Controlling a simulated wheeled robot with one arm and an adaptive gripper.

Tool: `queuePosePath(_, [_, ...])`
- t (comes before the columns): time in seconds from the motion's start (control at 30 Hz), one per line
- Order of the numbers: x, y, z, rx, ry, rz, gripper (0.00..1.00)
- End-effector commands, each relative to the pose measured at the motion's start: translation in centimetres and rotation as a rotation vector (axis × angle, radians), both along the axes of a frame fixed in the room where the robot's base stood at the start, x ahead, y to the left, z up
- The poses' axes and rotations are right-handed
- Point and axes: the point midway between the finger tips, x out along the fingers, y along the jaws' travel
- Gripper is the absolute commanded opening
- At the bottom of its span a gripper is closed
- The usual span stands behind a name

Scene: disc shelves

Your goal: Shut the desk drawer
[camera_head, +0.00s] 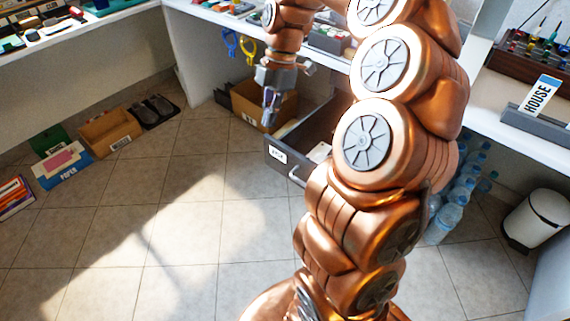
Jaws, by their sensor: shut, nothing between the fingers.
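The desk drawer (277,155) is a dark grey drawer pulled out below the white desk. Its front faces the lower left and bears a white label and a light handle (296,177). Some pale contents show inside; my arm hides its right part. My gripper (269,121) points down, shut and empty, by the drawer's far left side near the front corner. I cannot tell whether it touches the drawer.
A cardboard box (262,104) stands under the desk behind my gripper. Water bottles (452,205) and a white bin (537,217) stand at the right. Another cardboard box (110,130) and dark shoes (155,110) lie at the left. The tiled floor in front is clear.

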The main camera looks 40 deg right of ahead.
Motion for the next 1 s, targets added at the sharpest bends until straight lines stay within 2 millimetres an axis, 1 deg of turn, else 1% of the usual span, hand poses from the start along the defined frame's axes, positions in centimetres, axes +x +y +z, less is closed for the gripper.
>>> queuePosePath(0.03, [0.5,-1.2,-2.3,0.012,-0.011,0.027,0.00])
queuePosePath(0.1, [0.9,-2.6,-3.6,0.025,-0.027,0.067,0.00])
queuePosePath(0.2, [1.1,-3.8,-4.7,0.038,-0.042,0.110,0.00])
queuePosePath(0.33, [1.2,-4.5,-5.3,0.044,-0.051,0.135,0.00])
queuePosePath(0.47, [1.2,-4.5,-5.6,0.044,-0.053,0.139,0.00])
queuePosePath(0.57, [1.2,-4.3,-6.3,0.043,-0.055,0.138,0.00])
queuePosePath(0.67, [1.0,-4.0,-7.3,0.043,-0.053,0.136,0.00])
queuePosePath(0.8, [0.8,-3.2,-9.2,0.045,-0.051,0.139,0.00])
queuePosePath(1.0, [0.6,-2.4,-11.7,0.045,-0.049,0.138,0.00])
